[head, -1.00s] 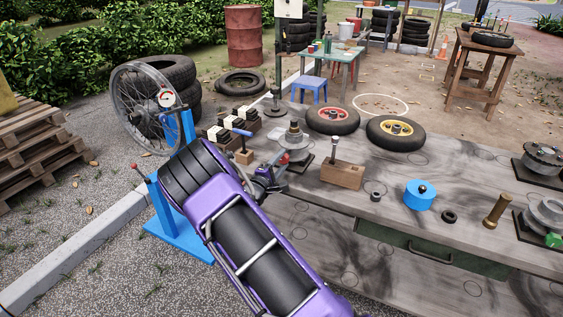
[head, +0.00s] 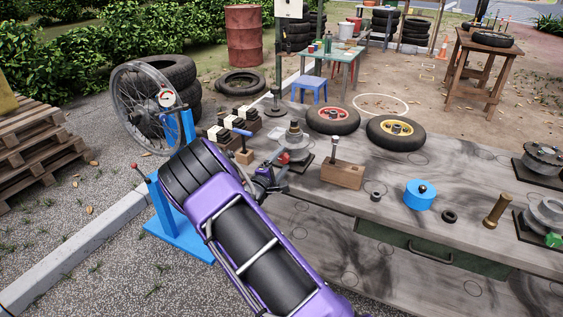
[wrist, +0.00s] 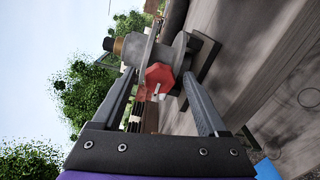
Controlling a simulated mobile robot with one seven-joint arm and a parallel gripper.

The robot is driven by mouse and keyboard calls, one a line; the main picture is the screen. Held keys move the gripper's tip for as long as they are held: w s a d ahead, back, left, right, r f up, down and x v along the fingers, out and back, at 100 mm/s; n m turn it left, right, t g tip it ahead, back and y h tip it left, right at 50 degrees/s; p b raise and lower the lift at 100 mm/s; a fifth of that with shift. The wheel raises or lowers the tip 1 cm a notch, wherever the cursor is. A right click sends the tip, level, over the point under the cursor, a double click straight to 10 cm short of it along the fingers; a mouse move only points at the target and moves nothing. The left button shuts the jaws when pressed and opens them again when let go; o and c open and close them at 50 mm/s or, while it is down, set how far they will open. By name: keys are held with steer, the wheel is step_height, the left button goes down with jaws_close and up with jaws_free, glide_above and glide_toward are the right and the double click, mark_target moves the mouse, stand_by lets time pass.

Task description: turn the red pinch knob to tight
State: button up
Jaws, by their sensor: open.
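The red pinch knob (wrist: 158,75) is on the near side of a grey metal fitting (wrist: 172,50), which has a dark base. In the head view the knob (head: 284,158) is a small red spot low on the fitting (head: 296,142), at the left end of the workbench. My gripper (wrist: 158,80) is open, its two fingers on either side of the knob in the wrist view. I cannot tell whether either finger touches it. In the head view my gripper (head: 276,176) is just in front of the fitting, and my arm hides part of the bench edge.
A wooden block with a lever (head: 342,174) stands right of the fitting. A blue cylinder (head: 419,195) and a brass piece (head: 496,211) are further right. Two small wheels (head: 332,120) lie behind. A blue stand (head: 180,237) is left of my arm.

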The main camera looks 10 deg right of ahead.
steer(key=p+v, duration=0.1)
steer(key=v, duration=1.6)
steer(key=shift+s+a, duration=0.15)
steer(key=shift+r, duration=0.1)
